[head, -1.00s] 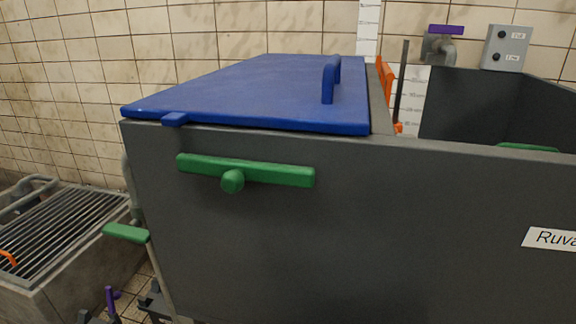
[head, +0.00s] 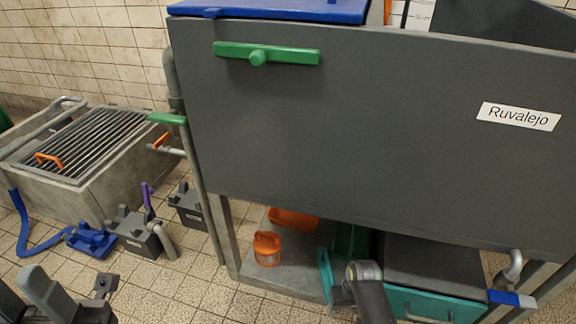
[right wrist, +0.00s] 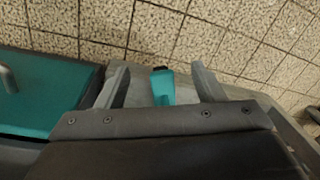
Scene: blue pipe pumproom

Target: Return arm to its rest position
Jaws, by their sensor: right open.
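My right gripper (head: 340,293) is low at the bottom of the head view, below the grey tank and left of the teal drawer. In the right wrist view my right gripper (right wrist: 160,82) has its two grey fingers spread apart. A teal upright piece (right wrist: 163,86) shows between the fingers with gaps on both sides; whether it touches the gripper cannot be told. The same teal piece appears to be the one in the head view (head: 324,270).
The grey tank (head: 330,120) has a closed blue lid (head: 270,10) and green handle (head: 285,54). The teal drawer (head: 435,306) and orange basket (head: 267,248) are below. Tiled floor (head: 185,295) lies between.

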